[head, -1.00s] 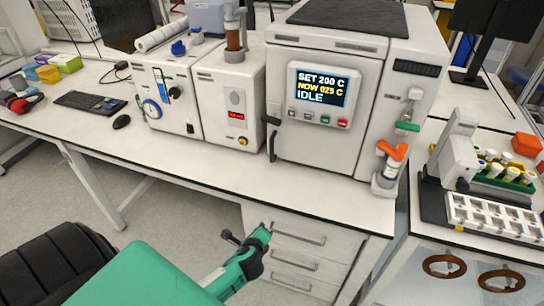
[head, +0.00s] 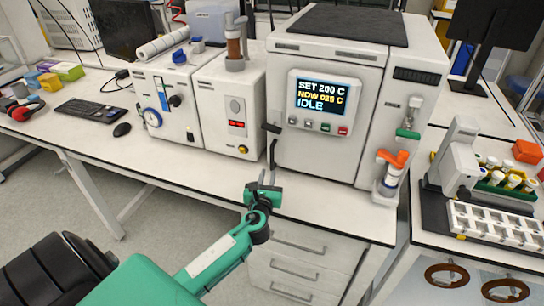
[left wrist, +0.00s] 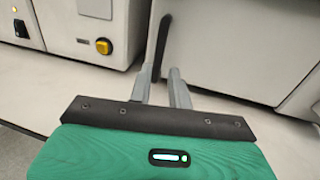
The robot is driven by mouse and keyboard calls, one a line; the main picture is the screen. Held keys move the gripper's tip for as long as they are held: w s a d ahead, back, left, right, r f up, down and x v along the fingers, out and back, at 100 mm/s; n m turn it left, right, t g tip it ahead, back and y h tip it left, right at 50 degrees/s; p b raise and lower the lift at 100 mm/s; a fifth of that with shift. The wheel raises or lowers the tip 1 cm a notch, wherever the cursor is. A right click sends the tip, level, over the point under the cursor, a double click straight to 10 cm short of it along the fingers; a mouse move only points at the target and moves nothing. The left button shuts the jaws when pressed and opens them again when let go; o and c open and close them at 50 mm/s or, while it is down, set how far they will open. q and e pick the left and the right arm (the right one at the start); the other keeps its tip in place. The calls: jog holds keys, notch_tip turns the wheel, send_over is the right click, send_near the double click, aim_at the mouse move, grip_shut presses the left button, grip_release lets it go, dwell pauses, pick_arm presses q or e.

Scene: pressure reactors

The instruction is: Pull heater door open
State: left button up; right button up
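The heater (head: 330,75) is a large white box on the bench with a screen reading SET 200 C, NOW 025 C, IDLE. Its front door (head: 318,155) is shut, and it also shows in the left wrist view (left wrist: 235,45). A dark vertical door handle (head: 272,153) runs down the door's left edge; it also shows in the left wrist view (left wrist: 160,42). My left gripper (head: 264,183) is just below and in front of the handle. In the left wrist view its grey fingers (left wrist: 162,80) are apart, with the handle's lower end appearing between them. I cannot tell whether they touch it. My right gripper is not in view.
White instruments (head: 228,105) stand left of the heater. An orange-topped fitting (head: 392,158) is at its right side. Drawers (head: 300,245) lie under the bench top. A white sample rack (head: 495,222) stands on the right bench. The bench strip before the heater is clear.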

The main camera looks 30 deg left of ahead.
aim_at(272, 158)
pick_arm(q)
jog(key=p+x, duration=0.1)
jog(key=x, duration=0.8)
jog(key=shift+w+a, duration=0.15)
jog(key=shift+w, duration=0.2)
grip_shut()
